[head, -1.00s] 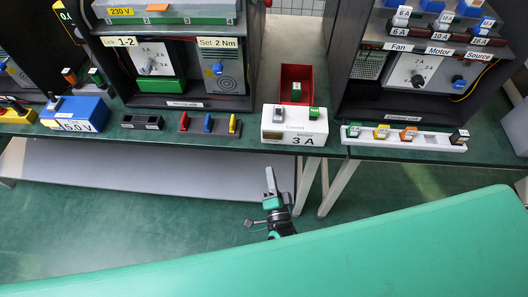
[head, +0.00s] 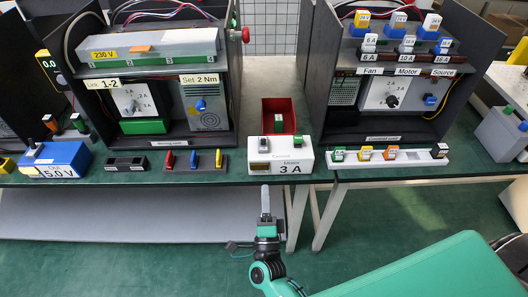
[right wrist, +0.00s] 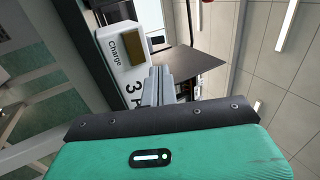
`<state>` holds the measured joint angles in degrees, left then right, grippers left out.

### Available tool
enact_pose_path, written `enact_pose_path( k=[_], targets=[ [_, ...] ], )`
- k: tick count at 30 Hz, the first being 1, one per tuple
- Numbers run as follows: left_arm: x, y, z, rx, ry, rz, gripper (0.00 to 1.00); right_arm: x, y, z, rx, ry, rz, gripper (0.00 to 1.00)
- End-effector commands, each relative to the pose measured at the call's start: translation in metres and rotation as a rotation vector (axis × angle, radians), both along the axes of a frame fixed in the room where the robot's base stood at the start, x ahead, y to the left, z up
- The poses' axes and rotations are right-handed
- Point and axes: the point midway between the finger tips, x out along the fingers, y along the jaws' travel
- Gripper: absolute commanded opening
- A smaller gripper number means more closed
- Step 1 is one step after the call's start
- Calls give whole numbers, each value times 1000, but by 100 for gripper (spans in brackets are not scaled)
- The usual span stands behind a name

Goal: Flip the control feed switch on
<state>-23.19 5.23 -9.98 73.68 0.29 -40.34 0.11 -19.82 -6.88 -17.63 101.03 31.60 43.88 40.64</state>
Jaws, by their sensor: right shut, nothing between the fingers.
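No switch in view carries a readable "control feed" label, so I cannot tell which one it is. The control unit (head: 380,138) is the dark cabinet at the right, with a dial panel (head: 388,94) and a blue part (head: 430,99) inside. A white box (head: 280,166) marked 3 A stands on the bench, with a dark window and a small green part on top. My right gripper (head: 265,200) is shut and empty, pointing up just in front of and below this box. In the right wrist view, the fingers (right wrist: 158,86) overlap the white box (right wrist: 112,62). My left gripper is out of view.
A white strip (head: 395,158) with coloured blocks lies right of the box. A red bin (head: 291,103) stands behind it. The left cabinet (head: 160,140) and a blue 5.0 V box (head: 58,158) stand at the left. The floor below the bench front is open.

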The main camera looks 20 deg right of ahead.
Motion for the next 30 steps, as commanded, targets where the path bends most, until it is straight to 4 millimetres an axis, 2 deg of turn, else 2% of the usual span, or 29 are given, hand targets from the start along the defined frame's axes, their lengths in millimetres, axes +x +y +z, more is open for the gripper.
enact_pose_path(
  k=[3, 12, 21, 30],
  targets=[
    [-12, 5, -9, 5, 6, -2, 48, 23, -7, 15, -1, -5, -2, 0],
    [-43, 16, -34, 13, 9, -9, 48, 76, -22, 40, -1, -2, 0, 0],
    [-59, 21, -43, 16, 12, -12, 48, 100, -29, 50, -2, -1, 0, 0],
    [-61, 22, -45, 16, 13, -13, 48, 102, -29, 50, 0, 0, 1, 0]
  ],
)
